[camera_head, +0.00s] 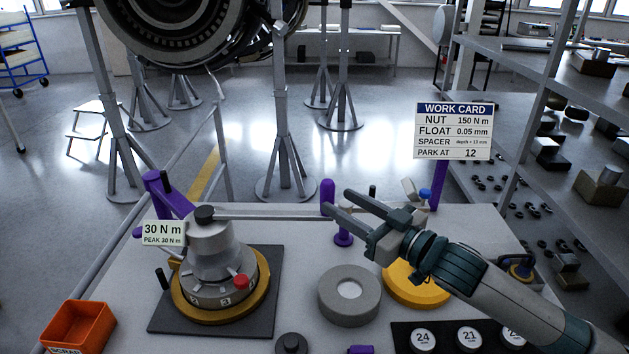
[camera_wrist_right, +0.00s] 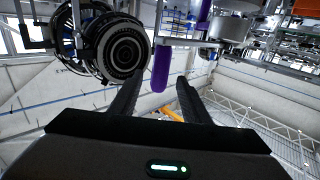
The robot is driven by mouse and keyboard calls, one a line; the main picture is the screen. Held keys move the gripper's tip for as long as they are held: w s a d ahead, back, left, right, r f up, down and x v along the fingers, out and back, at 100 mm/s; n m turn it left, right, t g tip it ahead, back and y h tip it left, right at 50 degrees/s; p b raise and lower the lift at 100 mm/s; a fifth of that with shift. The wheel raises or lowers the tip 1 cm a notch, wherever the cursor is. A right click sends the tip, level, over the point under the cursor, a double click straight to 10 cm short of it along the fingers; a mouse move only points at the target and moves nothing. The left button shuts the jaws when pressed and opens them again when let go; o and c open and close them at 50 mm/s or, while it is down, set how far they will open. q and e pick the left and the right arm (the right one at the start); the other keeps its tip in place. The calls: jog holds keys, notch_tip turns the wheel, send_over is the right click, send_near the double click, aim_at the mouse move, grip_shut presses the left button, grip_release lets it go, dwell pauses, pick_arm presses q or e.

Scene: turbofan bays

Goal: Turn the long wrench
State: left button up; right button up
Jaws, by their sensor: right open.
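The long wrench (camera_head: 270,213) is a grey bar. It runs right from the dark cap on top of the grey stepped hub (camera_head: 213,250), at the left of the bench. An upright purple handle (camera_head: 327,193) stands at its right end. My right gripper (camera_head: 337,201) is open, its fingertips pointing left, close to the purple handle. In the right wrist view the purple handle (camera_wrist_right: 161,68) appears ahead of the fingertips, roughly in line with the gap between them; I cannot tell whether they touch. My left gripper is not in view.
A tag (camera_head: 163,233) reads 30 N m. The work card (camera_head: 453,131) reads nut 150 N m, park at 12. A grey ring (camera_head: 349,296), yellow disc (camera_head: 415,287) and orange bin (camera_head: 78,326) are on the bench.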

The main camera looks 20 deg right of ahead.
jog(key=p+x, duration=0.3)
jog(key=x, duration=0.6)
jog(key=shift+c, duration=0.3)
grip_shut()
jog(key=shift+a+f, duration=0.1)
